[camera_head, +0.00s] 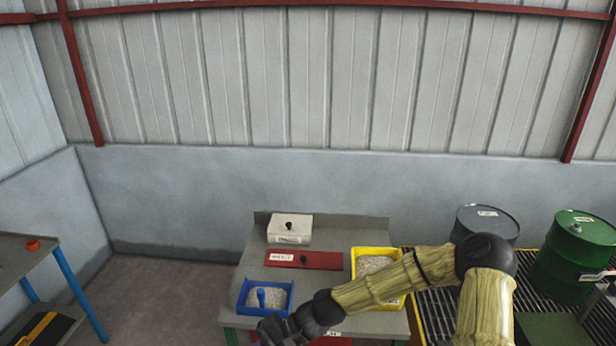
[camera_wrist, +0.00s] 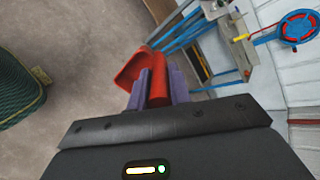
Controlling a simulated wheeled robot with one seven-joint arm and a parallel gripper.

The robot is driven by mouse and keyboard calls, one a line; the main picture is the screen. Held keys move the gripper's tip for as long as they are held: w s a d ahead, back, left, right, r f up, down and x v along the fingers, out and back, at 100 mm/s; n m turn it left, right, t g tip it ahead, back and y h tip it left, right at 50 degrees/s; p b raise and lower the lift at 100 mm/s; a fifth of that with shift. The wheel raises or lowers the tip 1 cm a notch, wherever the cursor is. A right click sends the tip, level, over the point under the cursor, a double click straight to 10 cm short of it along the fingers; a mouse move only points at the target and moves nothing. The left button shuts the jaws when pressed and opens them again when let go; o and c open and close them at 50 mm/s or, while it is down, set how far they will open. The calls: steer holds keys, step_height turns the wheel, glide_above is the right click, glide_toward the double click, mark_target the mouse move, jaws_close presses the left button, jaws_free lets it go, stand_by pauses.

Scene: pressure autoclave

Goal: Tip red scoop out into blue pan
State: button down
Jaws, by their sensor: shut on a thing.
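The red scoop (camera_wrist: 131,68) shows in the wrist view, its bowl ahead and to the left of its handle (camera_wrist: 158,86). My gripper (camera_wrist: 157,90) is shut on the handle, with a purple finger on each side. The bowl looks tilted, and I cannot tell whether anything is in it. The blue pan (camera_head: 240,297) stands at the front left of the grey table, with pale grains and a blue upright handle in it. In the head view my wrist is at the bottom edge, just right of the pan's front; fingers and scoop are hidden there.
A yellow pan (camera_head: 357,252) of pale grains sits at the table's right, partly behind my arm. A white box (camera_head: 289,228) and red plate (camera_head: 318,260) lie behind. Drums (camera_head: 575,255) stand right. A blue wheel (camera_wrist: 298,27) shows in the wrist view.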

steer(key=w+d+f+m+t+h+b, duration=0.1)
steer(key=w+d+f+m+t+b, duration=0.2)
steer(key=w+d+f+m+t, duration=0.8)
steer(key=w+d+f+m+t+h+b, duration=0.1)
steer(key=d+f+m+t+h, duration=0.1)
steer(key=d+m+h, duration=0.3)
steer(key=w+d+f+m+t+h+b, duration=0.2)
steer(key=d+f+m+h, duration=0.3)
steer(key=d, duration=0.6)
steer(key=shift+d+f+m+t, duration=0.2)
steer(key=shift+m+t, duration=0.2)
steer(key=shift+m, duration=0.1)
steer(key=s+f, duration=0.4)
steer(key=f, duration=0.1)
steer(key=shift+s+f, duration=0.25)
steer(key=shift+a, duration=0.15)
